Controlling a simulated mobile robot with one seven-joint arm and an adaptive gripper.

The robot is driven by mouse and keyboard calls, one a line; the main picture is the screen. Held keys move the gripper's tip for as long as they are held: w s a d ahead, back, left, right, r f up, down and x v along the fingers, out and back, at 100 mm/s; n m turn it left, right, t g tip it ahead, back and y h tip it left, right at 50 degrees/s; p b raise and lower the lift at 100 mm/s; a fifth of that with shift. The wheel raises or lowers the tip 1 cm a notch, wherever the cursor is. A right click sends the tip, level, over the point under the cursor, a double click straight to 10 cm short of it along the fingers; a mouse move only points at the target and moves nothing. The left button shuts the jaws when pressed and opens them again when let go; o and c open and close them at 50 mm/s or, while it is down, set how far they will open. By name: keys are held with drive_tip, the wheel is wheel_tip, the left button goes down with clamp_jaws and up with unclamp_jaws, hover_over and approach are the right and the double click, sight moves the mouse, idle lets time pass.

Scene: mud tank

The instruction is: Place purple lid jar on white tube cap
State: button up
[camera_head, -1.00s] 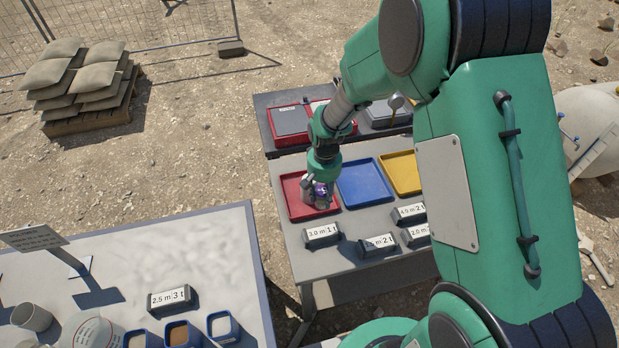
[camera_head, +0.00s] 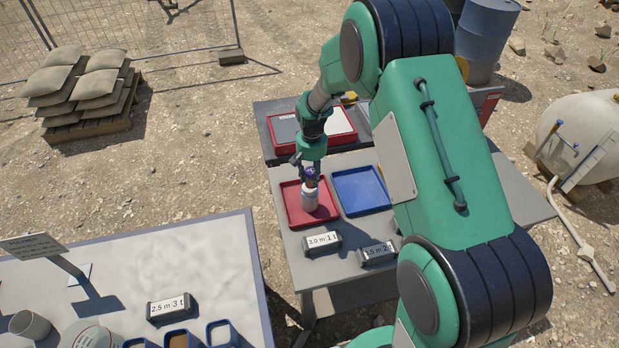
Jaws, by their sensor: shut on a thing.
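A jar with a purple lid and a pale body (camera_head: 310,200) is upright over the red tray (camera_head: 294,219). My gripper (camera_head: 311,178) is shut on the jar around its lid from above. The lid is partly hidden by the fingers. I cannot tell whether the jar's base touches the tray. I cannot make out a white tube cap in this view.
A blue tray (camera_head: 361,191) lies to the right of the red one. Labelled blocks (camera_head: 322,242) stand in front on the grey table. My arm covers the table's right part. A pale table (camera_head: 215,260) with cups and blue-rimmed containers stands at lower left.

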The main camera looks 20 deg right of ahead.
sight(309, 178)
drive_tip(key=shift+w+f, duration=0.1)
drive_tip(key=shift+w, duration=1.1)
drive_tip(key=shift+f, duration=0.1)
drive_tip(key=shift+f, duration=1.65)
drive_tip(key=shift+f, duration=0.2)
drive_tip(key=o, duration=1.2)
drive_tip(key=shift+o, duration=0.2)
drive_tip(key=shift+r, duration=0.15)
wheel_tip(309, 178, up, 12)
drive_tip(key=shift+r, duration=0.1)
